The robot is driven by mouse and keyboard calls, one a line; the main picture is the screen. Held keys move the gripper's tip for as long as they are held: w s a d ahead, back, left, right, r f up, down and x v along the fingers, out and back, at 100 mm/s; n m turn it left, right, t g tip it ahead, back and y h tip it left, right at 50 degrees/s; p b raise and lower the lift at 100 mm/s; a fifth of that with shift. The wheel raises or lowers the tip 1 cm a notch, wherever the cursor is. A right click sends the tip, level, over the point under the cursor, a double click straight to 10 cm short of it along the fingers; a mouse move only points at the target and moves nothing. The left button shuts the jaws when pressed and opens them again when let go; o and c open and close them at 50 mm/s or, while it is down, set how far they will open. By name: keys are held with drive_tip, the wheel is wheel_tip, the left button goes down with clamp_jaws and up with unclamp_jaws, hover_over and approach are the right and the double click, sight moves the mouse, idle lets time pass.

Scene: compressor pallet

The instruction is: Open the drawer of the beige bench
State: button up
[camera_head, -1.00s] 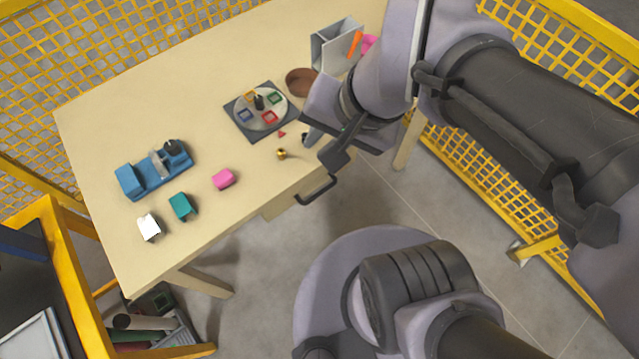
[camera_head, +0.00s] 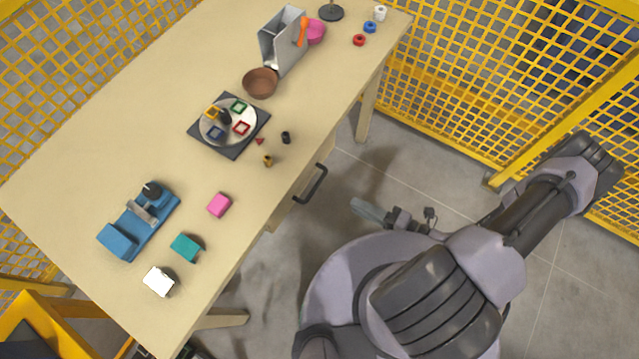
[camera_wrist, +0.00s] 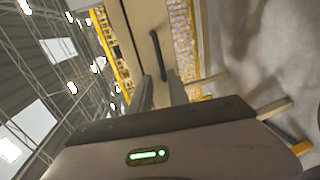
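The beige bench (camera_head: 150,95) runs diagonally across the head view. Its drawer (camera_head: 282,214) sits under the front edge and looks shut, with a dark bar handle (camera_head: 312,184). My gripper (camera_head: 362,208) is to the right of the handle, apart from it, over the floor side. In the wrist view the gripper's two fingers (camera_wrist: 162,92) stand apart with nothing seen between them, pointing toward the bench front. The dark handle (camera_wrist: 158,55) shows just beyond the fingertips, upright in that view.
On the bench are a blue vise-like device (camera_head: 140,222), pink (camera_head: 219,205), teal (camera_head: 187,247) and white (camera_head: 159,281) blocks, a plate on a dark mat (camera_head: 195,130), a brown bowl (camera_head: 260,83) and a grey holder (camera_head: 284,40). Yellow mesh fencing (camera_head: 470,110) stands behind and right.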

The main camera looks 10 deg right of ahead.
sight(316, 186)
drive_tip(key=b+x, duration=0.3)
drive_tip(key=x, duration=1.1)
drive_tip(key=shift+w+a, duration=0.1)
drive_tip(key=shift+a, duration=0.15)
clamp_jaws()
idle(0.5)
